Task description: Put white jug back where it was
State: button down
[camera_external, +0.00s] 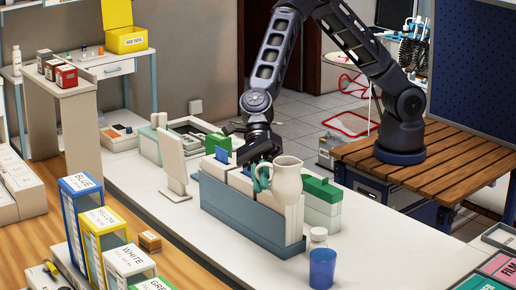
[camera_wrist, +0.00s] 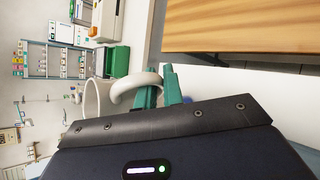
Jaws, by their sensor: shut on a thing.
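The white jug (camera_external: 287,181) is upright in the external view, in front of the upper right part of a teal-grey holder of files. I cannot tell whether it touches the holder. My gripper (camera_external: 262,175) is at the jug's left side, with its teal fingers shut on the handle. In the wrist view the jug (camera_wrist: 95,100) is partly hidden by my gripper body, and its curved handle (camera_wrist: 128,87) sits at the teal fingers (camera_wrist: 158,92).
The file holder (camera_external: 240,214) stands on the white counter (camera_external: 345,262). The counter's right front is mostly clear.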

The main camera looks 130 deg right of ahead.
jog(key=shift+a+r, duration=0.1)
jog(key=shift+r, duration=1.2)
jog(key=shift+s+a+r, duration=0.1)
jog(key=shift+s+a, duration=0.05)
jog(key=shift+s, duration=0.05)
jog(key=s+a+n+g+y, duration=0.1)
jog(key=s+a+n+g, duration=0.25)
jog(key=s, duration=0.65)
jog(key=s+a+n+g, duration=0.3)
jog(key=s+a+n, duration=0.15)
jog(key=s, duration=0.45)
jog(key=s+a+n+g+y, duration=0.1)
jog(key=s+a+n+g, duration=0.3)
jog(key=s, duration=0.6)
jog(key=shift+m, duration=0.4)
jog(key=f, duration=2.5)
jog(key=shift+w+a, duration=0.15)
jog(key=shift+a, duration=0.2)
jog(key=shift+f, duration=0.15)
jog(key=c, duration=1.5)
grip_release()
